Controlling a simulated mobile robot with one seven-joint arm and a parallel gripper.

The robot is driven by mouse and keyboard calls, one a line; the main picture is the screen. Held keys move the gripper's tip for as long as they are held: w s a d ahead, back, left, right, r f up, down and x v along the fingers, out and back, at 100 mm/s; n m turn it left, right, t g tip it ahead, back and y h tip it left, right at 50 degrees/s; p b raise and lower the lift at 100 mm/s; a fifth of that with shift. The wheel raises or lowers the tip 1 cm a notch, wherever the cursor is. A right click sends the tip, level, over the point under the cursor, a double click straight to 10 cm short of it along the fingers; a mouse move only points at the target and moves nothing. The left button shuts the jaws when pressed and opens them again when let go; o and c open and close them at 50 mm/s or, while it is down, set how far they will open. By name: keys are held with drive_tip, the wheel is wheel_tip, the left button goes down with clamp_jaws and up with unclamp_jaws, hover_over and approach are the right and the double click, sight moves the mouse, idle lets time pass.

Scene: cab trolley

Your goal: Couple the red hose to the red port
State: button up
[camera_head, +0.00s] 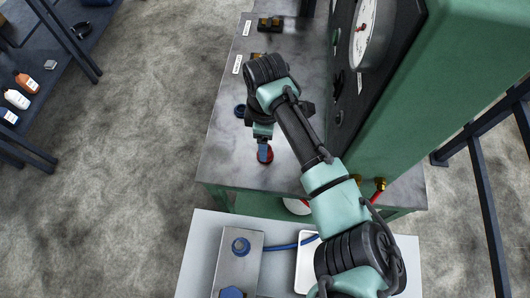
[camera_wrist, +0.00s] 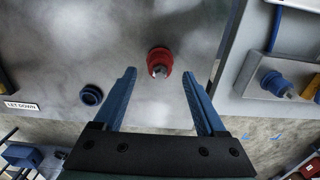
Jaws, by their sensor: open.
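My gripper (camera_head: 263,143) is open above the grey bench top, with nothing between its fingers. In the wrist view its two blue fingers (camera_wrist: 159,74) point towards a red round fitting (camera_wrist: 160,62) with a metal tip at its centre. This fitting lies beyond the fingertips, between their lines. In the head view the red fitting (camera_head: 265,154) is partly hidden by the gripper. I cannot tell whether it is the bare port or has a hose end in it. A short red hose (camera_head: 376,198) shows below a brass fitting (camera_head: 380,184) at the green cabinet; its other end is hidden.
A blue port (camera_head: 240,111) sits left of the gripper on the bench. A metal block (camera_head: 239,264) with blue fittings and a blue hose (camera_head: 284,246) stands on the pale tray in front. The green cabinet (camera_head: 460,90) with a gauge rises at right, close to my arm.

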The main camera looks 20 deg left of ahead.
drive_tip(key=shift+f+b, duration=0.7)
drive_tip(key=shift+f, duration=1.1)
drive_tip(key=shift+p, duration=0.45)
clamp_jaws()
drive_tip(key=shift+r, duration=0.2)
drive_tip(key=shift+r+p, duration=2.8)
drive_tip(key=shift+r, duration=0.1)
